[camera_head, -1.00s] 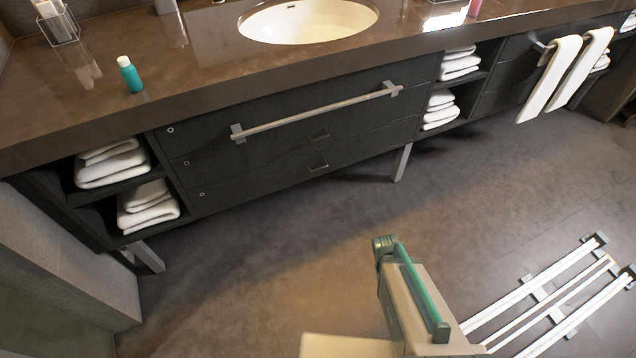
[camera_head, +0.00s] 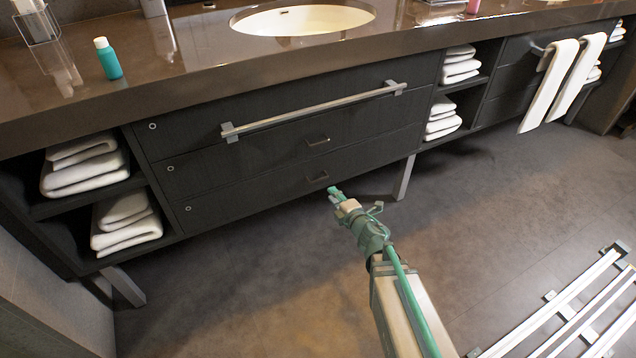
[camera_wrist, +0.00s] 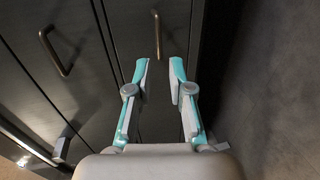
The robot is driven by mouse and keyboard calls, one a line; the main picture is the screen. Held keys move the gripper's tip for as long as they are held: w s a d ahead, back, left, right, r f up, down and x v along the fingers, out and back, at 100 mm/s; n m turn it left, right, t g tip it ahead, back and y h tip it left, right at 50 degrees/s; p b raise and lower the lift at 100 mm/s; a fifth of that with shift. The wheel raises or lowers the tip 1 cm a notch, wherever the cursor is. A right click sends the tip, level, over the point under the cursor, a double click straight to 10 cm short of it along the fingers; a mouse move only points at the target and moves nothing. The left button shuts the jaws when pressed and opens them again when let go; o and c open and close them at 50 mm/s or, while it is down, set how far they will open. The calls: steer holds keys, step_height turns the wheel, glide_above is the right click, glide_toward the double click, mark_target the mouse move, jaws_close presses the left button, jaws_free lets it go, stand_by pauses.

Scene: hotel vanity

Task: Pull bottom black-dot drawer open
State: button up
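The bottom drawer (camera_head: 250,196) of the dark vanity is shut, its front flush with the drawers above. A small round mark (camera_head: 188,208) is at its left end; its colour is too small to tell surely. Its small metal handle (camera_head: 317,177) is near the middle of its front. My gripper (camera_head: 333,191) is just right of and below this handle in the head view. In the wrist view, my gripper (camera_wrist: 160,78) is open and empty, its two fingers apart. The bottom handle (camera_wrist: 156,36) lies ahead of the gap between the fingertips, not between the fingers.
The middle drawer's handle (camera_head: 318,142) is just above, and a long towel bar (camera_head: 315,111) crosses the top drawer. White towels (camera_head: 126,220) fill side shelves. A vanity leg (camera_head: 403,177) stands right of my gripper. The floor in front is open; a slatted rack (camera_head: 570,310) is at right.

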mark_target(319, 180)
steer(key=b+x, duration=0.1)
steer(key=x, duration=0.4)
steer(key=b+x, duration=0.1)
steer(key=x, duration=0.5)
steer(key=shift+s+a+r, duration=0.15)
steer(key=shift+a, duration=0.05)
jaws_close()
